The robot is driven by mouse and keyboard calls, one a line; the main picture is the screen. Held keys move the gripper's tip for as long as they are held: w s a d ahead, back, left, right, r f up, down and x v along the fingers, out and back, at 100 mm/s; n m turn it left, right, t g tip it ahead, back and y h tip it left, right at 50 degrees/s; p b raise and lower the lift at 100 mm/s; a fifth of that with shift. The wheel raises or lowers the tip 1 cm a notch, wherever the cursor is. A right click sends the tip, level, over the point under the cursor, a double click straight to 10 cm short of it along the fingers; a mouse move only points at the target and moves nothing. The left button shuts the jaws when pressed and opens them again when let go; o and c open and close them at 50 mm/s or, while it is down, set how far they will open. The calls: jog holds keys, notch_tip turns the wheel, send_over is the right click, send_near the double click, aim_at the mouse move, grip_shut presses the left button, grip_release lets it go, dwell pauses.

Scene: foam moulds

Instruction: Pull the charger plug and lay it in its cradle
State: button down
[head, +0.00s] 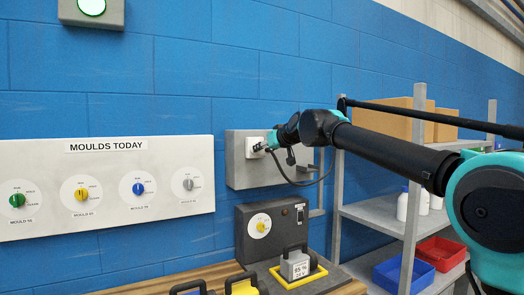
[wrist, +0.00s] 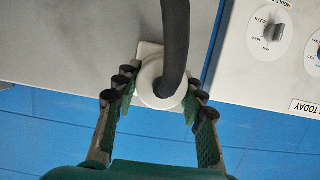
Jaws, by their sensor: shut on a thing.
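The charger plug (wrist: 147,86) is a round white body with a thick black cable (wrist: 175,40) leaving it. It sits in front of a small white socket plate (wrist: 146,47) on the wall; I cannot tell whether it is fully seated. My gripper (wrist: 162,88) is shut on the plug, one finger on each side. In the head view my gripper (head: 272,143) is at the white socket (head: 254,147) on the grey wall panel (head: 236,170), and hides most of the plug. The cable loops down to the right of it. I cannot make out the cradle for certain.
A bench (head: 180,278) below carries a dark unit with a yellow dial (head: 260,225) and a grey handled block (head: 295,265) on a yellow-edged base. A dial board (head: 110,185) hangs left. A shelf rack (head: 385,220) with boxes and bins stands right, behind my arm.

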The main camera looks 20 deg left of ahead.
jog(key=shift+s+d, duration=1.45)
jog(key=shift+d, duration=0.3)
